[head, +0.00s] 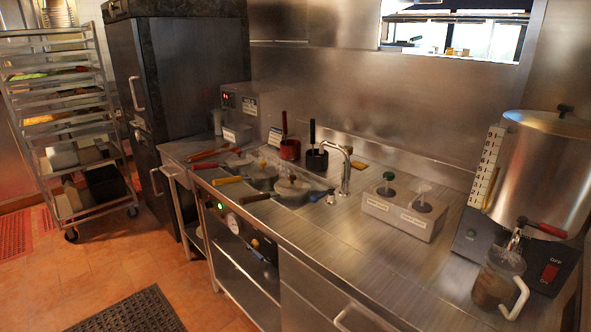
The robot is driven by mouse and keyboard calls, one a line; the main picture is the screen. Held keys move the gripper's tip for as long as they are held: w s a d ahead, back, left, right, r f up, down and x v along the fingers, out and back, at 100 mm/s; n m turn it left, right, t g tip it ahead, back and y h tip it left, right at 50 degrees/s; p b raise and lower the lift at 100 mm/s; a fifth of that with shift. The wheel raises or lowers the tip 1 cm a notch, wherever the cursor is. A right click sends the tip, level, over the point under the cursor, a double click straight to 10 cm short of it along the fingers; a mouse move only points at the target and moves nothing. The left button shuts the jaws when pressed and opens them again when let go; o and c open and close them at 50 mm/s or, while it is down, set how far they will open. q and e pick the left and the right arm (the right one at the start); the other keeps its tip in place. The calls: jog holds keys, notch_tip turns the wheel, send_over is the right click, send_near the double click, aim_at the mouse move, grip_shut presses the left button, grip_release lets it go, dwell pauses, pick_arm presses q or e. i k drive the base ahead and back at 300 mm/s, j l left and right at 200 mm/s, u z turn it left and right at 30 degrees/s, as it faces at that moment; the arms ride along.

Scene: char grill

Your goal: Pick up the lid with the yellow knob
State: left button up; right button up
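Several small metal pans sit in a row on the left part of the steel counter. The nearest pan carries a grey lid (293,185) with a small knob on top. The pan behind it also carries a grey lid (261,171). A third pan (238,161) sits farther back. Handles in yellow (227,180), orange (255,198), red (208,165) and dark blue (318,197) stick out around them. The knobs are too small for me to tell which one is yellow. Neither of my grippers shows in the head view.
A faucet (346,170) and dark-handled containers (317,159) stand behind the pans. The counter between pans and dispenser is mostly clear. A tray rack (70,120) stands at far left.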

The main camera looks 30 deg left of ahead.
aim_at(263, 171)
jog(key=i+j+z, duration=0.1)
jog(key=j+z, duration=0.2)
jog(key=j, duration=0.55)
jog(key=j+z, duration=0.3)
jog(key=j, duration=1.2)
jog(key=k+j+z, duration=0.1)
jog(key=j, duration=1.2)
jog(key=k+j+z, duration=0.1)
jog(key=j, duration=0.55)
